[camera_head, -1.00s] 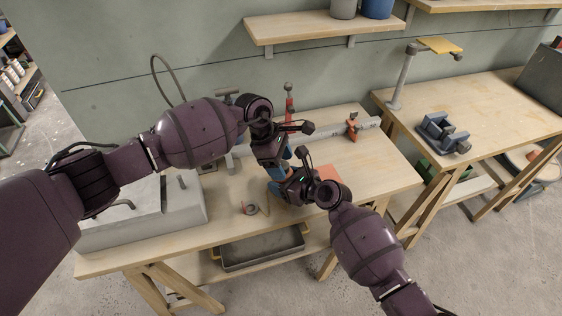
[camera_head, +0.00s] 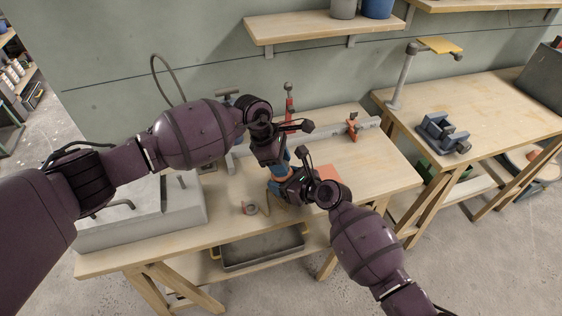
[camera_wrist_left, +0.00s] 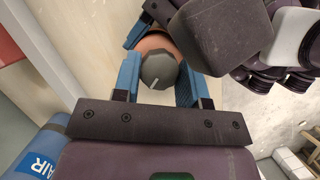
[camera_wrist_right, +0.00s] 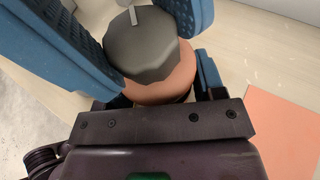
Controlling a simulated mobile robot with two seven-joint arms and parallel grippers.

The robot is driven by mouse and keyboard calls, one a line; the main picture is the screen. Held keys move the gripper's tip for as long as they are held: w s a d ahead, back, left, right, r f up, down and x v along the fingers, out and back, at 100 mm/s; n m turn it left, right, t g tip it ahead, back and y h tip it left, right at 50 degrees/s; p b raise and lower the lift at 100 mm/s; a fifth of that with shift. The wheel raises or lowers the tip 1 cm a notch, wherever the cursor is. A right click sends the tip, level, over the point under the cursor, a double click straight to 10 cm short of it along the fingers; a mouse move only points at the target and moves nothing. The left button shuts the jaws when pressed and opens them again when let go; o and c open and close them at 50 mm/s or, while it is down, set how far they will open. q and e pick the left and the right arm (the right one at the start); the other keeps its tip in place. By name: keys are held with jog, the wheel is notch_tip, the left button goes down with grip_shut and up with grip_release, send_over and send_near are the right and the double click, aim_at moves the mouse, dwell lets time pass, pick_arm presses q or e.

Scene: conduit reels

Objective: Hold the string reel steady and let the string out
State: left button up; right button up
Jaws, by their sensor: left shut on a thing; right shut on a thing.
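The reel (camera_wrist_left: 153,42) is an orange round body, with a dark grey faceted knob (camera_wrist_left: 159,70) on top bearing a white mark. My left gripper (camera_wrist_left: 160,80) is shut on it, a blue finger on each side. In the right wrist view the orange reel (camera_wrist_right: 160,86) and its knob (camera_wrist_right: 143,46) also sit between blue fingers. My right gripper (camera_wrist_right: 157,85) is shut on the reel close to my left gripper. In the head view both grippers meet over the bench and mostly hide the reel. I cannot make out any string.
The wooden bench (camera_head: 225,222) has an orange-red mat (camera_head: 330,171) to the right and a small tape-like roll (camera_head: 250,208) in front. A grey block (camera_head: 140,225) stands left, a metal rail with red clamps (camera_head: 352,126) behind. The bench's right part is clear.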

pick_arm(q)
jog(key=shift+n+t, duration=0.8)
jog(key=shift+n, duration=1.5)
jog(key=o, duration=1)
jog(key=shift+s, duration=0.1)
jog(key=shift+c, duration=0.2)
jog(key=v, duration=1.2)
jog(key=shift+s, duration=0.15)
pick_arm(e)
jog(key=o, duration=1.1)
